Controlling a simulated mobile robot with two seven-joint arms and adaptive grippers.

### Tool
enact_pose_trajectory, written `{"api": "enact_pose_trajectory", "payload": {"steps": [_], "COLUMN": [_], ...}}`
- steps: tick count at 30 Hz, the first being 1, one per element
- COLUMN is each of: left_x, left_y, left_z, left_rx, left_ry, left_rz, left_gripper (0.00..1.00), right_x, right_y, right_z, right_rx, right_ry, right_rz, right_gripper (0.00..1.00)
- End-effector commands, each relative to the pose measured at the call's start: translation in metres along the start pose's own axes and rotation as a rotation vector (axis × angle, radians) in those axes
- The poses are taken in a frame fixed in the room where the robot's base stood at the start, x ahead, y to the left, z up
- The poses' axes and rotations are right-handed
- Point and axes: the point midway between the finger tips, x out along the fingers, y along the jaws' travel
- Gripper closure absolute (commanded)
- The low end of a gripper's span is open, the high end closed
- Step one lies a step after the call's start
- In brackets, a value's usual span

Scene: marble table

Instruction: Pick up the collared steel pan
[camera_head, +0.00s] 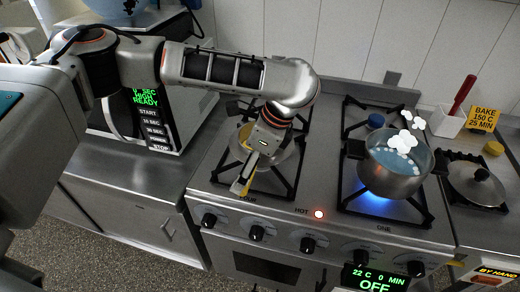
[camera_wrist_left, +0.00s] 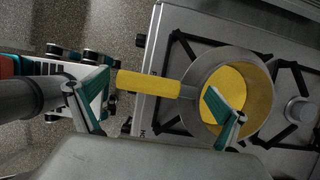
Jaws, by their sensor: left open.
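A steel pan (camera_wrist_left: 264,94) with a yellow inside and a yellow handle (camera_wrist_left: 147,84) sits on the left burner. In the head view my left gripper (camera_head: 248,174) hangs over this pan (camera_head: 288,160) and hides much of it; the yellow handle also shows there. In the wrist view my left gripper (camera_wrist_left: 157,84) is open, one finger on each side along the handle's length. The right finger overlaps the pan's inside. I cannot tell whether a finger touches the pan. My right gripper is not in view.
A steaming steel pot (camera_head: 392,174) stands over a blue flame on the right burner.

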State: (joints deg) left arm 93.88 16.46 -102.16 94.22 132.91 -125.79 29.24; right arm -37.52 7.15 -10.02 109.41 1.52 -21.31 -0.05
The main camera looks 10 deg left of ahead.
Motion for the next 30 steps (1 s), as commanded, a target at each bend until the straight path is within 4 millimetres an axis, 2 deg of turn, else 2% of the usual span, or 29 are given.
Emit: {"api": "enact_pose_trajectory", "payload": {"steps": [8, 12, 23, 25, 26, 30], "left_x": [0.003, 0.003, 0.002, 0.000, -0.001, -0.013], "left_y": [0.000, 0.000, 0.000, 0.000, 0.000, -0.001], "left_z": [0.000, 0.000, 0.000, 0.001, 0.002, 0.006], "left_rx": [0.001, 0.001, 0.000, -0.001, -0.001, -0.001], "left_ry": [0.000, 0.000, 0.000, 0.000, 0.000, 0.001], "left_rz": [-0.001, 0.000, 0.000, -0.001, -0.001, -0.004], "left_gripper": [0.00, 0.31, 0.31, 0.31, 0.36, 0.36], "right_x": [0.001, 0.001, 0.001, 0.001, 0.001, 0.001], "right_y": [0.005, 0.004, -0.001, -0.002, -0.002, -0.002], "right_z": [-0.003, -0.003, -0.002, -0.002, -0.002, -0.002], "right_rx": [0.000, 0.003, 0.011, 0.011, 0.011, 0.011], "right_ry": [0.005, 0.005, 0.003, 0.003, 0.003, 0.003], "right_rz": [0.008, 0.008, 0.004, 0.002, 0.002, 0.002], "right_gripper": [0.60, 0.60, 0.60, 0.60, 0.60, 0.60]}}
